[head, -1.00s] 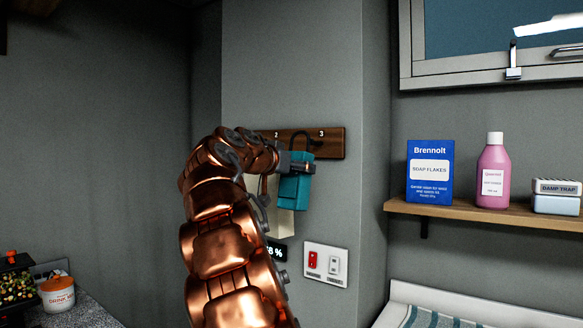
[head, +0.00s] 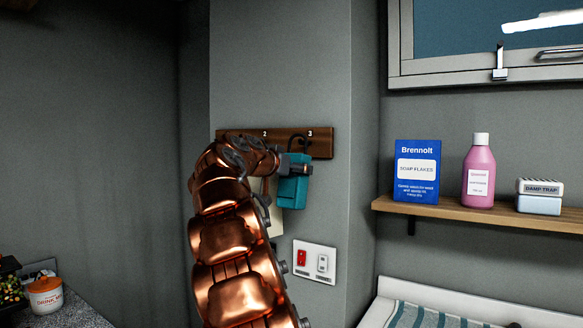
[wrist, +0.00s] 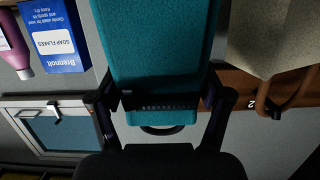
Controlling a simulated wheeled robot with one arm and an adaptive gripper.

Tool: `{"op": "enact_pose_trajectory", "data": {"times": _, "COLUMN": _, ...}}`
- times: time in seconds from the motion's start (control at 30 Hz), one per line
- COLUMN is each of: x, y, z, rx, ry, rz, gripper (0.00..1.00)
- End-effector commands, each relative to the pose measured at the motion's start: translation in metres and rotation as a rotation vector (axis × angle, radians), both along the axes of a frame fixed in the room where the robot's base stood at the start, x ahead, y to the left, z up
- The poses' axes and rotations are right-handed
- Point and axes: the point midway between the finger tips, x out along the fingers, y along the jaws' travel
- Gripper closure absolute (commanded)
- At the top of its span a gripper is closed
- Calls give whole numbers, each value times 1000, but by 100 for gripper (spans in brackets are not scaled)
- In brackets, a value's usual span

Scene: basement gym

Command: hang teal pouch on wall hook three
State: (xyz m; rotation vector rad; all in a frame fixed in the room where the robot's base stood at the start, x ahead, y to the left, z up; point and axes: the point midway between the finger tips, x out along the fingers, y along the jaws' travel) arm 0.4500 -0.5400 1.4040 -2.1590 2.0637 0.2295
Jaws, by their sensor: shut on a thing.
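The teal pouch (head: 293,190) hangs upright in front of the wooden hook rail (head: 322,148), just below and left of the number 3. My gripper (head: 298,166) is shut on its upper part. A dark loop stands above the pouch, over the rail near the 3. I cannot tell whether the loop is around hook three or only in front of it; the hook itself is not clear. In the wrist view the pouch (wrist: 155,45) fills the top middle, between my two fingers, and its loop (wrist: 160,129) shows beyond its end.
A cream bag (head: 273,218) hangs by the 2, left of the pouch and partly behind my arm. A switch plate (head: 314,262) is on the wall below. The shelf (head: 470,211) at right holds a blue box, pink bottle and damp trap. Wall right of the 3 is clear.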

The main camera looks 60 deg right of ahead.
Motion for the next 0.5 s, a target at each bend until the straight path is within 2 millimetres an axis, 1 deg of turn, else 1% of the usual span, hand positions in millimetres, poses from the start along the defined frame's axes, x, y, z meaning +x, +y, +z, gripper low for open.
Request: {"op": "enact_pose_trajectory", "data": {"times": 0.5, "x": 1, "y": -25, "z": 1, "rx": -1, "ry": 0, "rz": 0, "gripper": 64}}
